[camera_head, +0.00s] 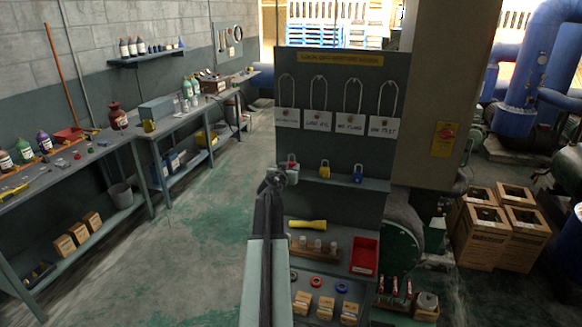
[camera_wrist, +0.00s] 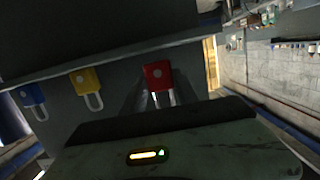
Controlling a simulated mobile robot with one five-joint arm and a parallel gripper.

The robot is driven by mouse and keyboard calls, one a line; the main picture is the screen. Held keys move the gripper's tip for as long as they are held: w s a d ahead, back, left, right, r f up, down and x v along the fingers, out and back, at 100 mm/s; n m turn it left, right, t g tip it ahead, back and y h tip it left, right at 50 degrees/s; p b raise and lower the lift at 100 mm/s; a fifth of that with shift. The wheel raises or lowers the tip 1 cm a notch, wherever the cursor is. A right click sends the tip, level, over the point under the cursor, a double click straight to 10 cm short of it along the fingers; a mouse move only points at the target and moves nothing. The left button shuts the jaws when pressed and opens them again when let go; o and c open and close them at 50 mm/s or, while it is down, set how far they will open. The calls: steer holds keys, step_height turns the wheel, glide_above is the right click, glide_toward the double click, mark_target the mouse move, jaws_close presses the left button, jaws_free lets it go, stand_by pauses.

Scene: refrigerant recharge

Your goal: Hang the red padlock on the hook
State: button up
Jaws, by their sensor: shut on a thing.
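The red padlock (camera_head: 292,161) is at the left end of the shelf on the dark board. My gripper (camera_head: 277,179) is beside it, at the shelf's left end. In the wrist view the red padlock (camera_wrist: 158,75) has its pale shackle toward me, between my dark fingers (camera_wrist: 160,98). My gripper is shut on it; the exact contact is partly hidden. It is in line with the yellow padlock (camera_head: 325,169) and blue padlock (camera_head: 358,173), and I cannot tell whether it still touches the shelf. Several pale wire loops with tags (camera_head: 319,119) are higher on the board; I cannot make out a separate hook.
The padlock shelf (camera_head: 341,182) sticks out from the board (camera_head: 368,215). Below it are a yellow flashlight (camera_head: 307,225) and a red bin (camera_head: 364,256). A workbench (camera_head: 75,164) runs along the left wall. The floor (camera_head: 185,250) between is clear.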

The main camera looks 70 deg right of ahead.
steer(key=f+v, duration=0.1)
steer(key=v, duration=0.5)
steer(key=shift+a+f+b, duration=0.35)
steer(key=shift+f, duration=0.05)
stand_by(0.3)
steer(key=shift+s, duration=0.1)
